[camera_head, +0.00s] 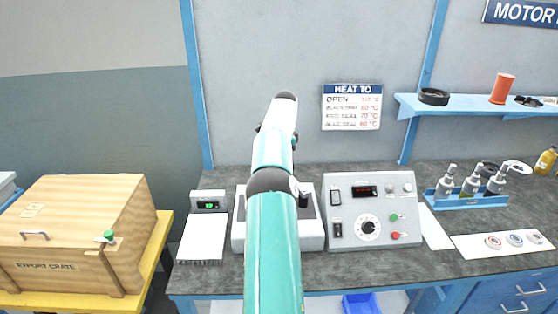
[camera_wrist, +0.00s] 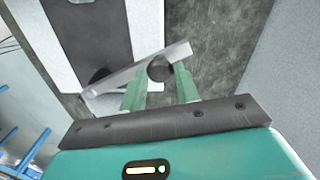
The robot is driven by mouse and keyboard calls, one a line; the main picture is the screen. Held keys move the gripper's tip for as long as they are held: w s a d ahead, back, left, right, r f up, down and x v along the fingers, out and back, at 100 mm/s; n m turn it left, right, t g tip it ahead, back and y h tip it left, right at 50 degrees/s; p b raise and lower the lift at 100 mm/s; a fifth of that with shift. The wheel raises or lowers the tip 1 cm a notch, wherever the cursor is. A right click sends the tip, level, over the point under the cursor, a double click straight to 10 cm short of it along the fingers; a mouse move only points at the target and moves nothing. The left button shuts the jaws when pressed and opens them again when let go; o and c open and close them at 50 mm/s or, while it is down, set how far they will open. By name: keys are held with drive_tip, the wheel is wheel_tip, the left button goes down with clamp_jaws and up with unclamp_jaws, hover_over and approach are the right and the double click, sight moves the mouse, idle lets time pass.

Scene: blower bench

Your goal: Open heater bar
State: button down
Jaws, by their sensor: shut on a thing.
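The heater is a white bench unit (camera_head: 239,232) in the head view, mostly hidden behind my arm. The wrist view shows its white body with a dark panel (camera_wrist: 92,35). A pale grey heater bar (camera_wrist: 120,82) crosses at a slant in front of the unit, with a dark round knob (camera_wrist: 159,70) near its right end. My gripper (camera_wrist: 160,84) has its two green fingers on either side of the knob, shut on it. In the head view my gripper is hidden behind my arm.
A control box (camera_head: 374,236) with a dial and buttons stands close to the right of the heater. A small display (camera_head: 209,203) and a white pad (camera_head: 201,240) are on its left. A wooden crate (camera_head: 70,240) stands far left. A rack of bottles (camera_head: 472,202) is at right.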

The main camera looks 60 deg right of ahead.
drive_tip(key=shift+s+d+m, duration=0.2)
drive_tip(key=shift+d+m, duration=0.1)
drive_tip(key=c, duration=1)
unclamp_jaws()
drive_tip(key=shift+c, duration=0.2)
drive_tip(key=shift+r, duration=0.1)
drive_tip(key=shift+r, duration=1.3)
drive_tip(key=shift+s+a+r, duration=0.15)
drive_tip(key=shift+a+r, duration=0.05)
drive_tip(key=shift+r, duration=0.25)
drive_tip(key=shift+s+a+r, duration=0.1)
drive_tip(key=shift+a+r, duration=0.1)
drive_tip(key=shift+r, duration=0.2)
drive_tip(key=s+a+r, duration=0.6)
drive_tip(key=a+r, duration=0.2)
drive_tip(key=a, duration=0.3)
drive_tip(key=shift+a+r, duration=0.25)
drive_tip(key=shift+a, duration=0.05)
